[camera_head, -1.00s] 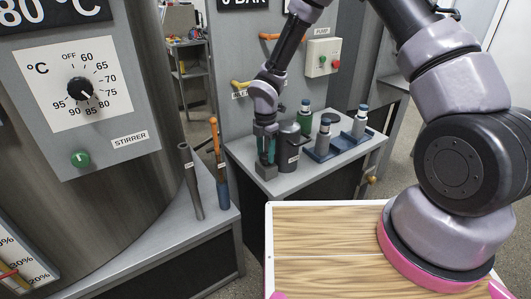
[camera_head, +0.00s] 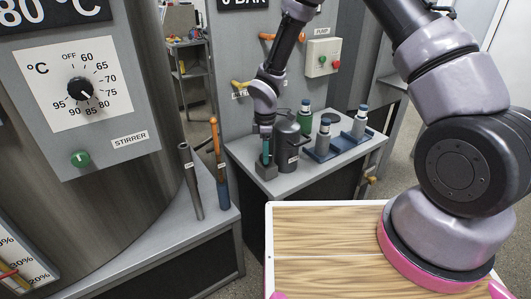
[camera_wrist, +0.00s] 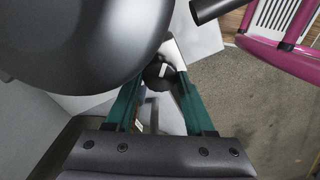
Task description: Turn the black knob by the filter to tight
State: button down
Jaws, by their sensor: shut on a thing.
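The filter is a dark grey canister (camera_head: 287,145) on the grey side table. It fills the upper left of the wrist view (camera_wrist: 80,40). A small grey block (camera_head: 266,172) stands just left of it. The black knob (camera_wrist: 158,72) with a white mark shows in the wrist view between my teal fingertips. My gripper (camera_head: 266,155) points down over the block and is shut on the knob. The fingers hide the knob in the head view. I cannot read any loose or tight marking.
Green and blue-grey bottles (camera_head: 305,118) and a blue rack (camera_head: 338,145) stand right of the filter on the side table (camera_head: 300,178). A pump box (camera_head: 322,57) is on the wall behind. Two upright tools (camera_head: 190,180) stand to the left.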

jog(key=shift+m, duration=0.4)
jog(key=shift+c, duration=1.3)
grip_release()
jog(key=shift+r, duration=0.15)
notch_tip(320, 180, up, 11)
jog(key=shift+f, duration=0.2)
